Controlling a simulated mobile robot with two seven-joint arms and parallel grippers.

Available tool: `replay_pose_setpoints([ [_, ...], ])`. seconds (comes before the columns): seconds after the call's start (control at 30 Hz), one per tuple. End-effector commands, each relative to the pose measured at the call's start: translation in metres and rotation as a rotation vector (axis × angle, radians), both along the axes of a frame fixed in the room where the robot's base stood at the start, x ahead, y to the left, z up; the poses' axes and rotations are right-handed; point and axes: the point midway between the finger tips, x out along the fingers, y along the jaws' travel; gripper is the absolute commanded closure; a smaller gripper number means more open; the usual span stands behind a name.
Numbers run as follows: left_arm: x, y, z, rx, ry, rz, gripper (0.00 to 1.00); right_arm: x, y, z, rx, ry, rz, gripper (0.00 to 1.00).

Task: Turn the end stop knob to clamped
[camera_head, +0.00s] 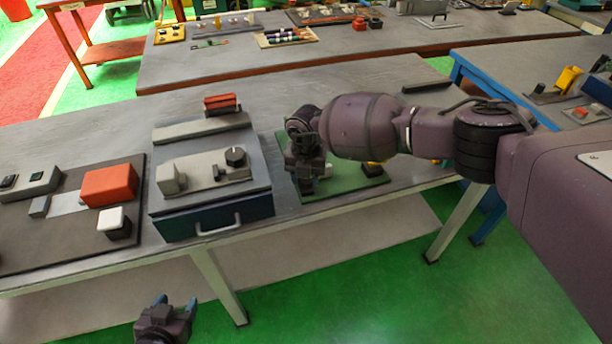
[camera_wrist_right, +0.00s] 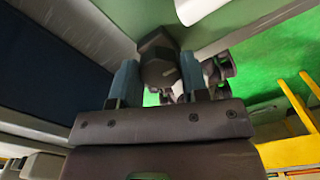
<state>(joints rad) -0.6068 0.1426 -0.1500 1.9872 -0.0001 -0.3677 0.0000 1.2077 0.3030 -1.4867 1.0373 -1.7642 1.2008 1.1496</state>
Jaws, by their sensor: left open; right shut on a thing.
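My right gripper (camera_head: 306,178) is over the left part of the green board (camera_head: 350,190) on the table, and my wrist hides much of that spot in the head view. In the right wrist view, a dark knob (camera_wrist_right: 160,66) with a short pale mark sits between the blue-grey fingers of the right gripper (camera_wrist_right: 160,80), which is shut on it. Where the mark points on any clamp scale cannot be read. My left gripper (camera_head: 165,318) is open and empty, low in front of the table.
Left of the green board, a grey fixture with another black knob (camera_head: 236,156) stands on a dark blue drawer box (camera_head: 215,222). Further left are an orange block (camera_head: 109,185) and a white-topped block (camera_head: 114,222). A small dark block (camera_head: 372,170) sits at the board's right.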

Motion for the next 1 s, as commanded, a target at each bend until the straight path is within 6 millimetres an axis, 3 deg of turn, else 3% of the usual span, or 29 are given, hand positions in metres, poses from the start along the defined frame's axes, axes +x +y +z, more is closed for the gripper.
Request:
replay_pose_setpoints([
  [0.03,0.001,0.000,0.000,0.000,-0.001,0.000,0.41,0.000,0.000,0.000,0.000,0.001,-0.002,0.55],
  [0.2,0.002,0.000,0.001,0.000,-0.005,-0.002,0.41,0.000,0.000,0.000,0.000,0.001,-0.001,0.33],
  [0.57,0.005,-0.001,0.003,0.000,-0.010,-0.004,0.41,0.001,0.000,0.007,0.001,-0.001,0.000,0.33],
  [1.0,0.004,-0.001,0.001,0.000,-0.009,-0.002,0.41,0.001,0.000,0.079,0.001,-0.001,0.000,0.33],
])
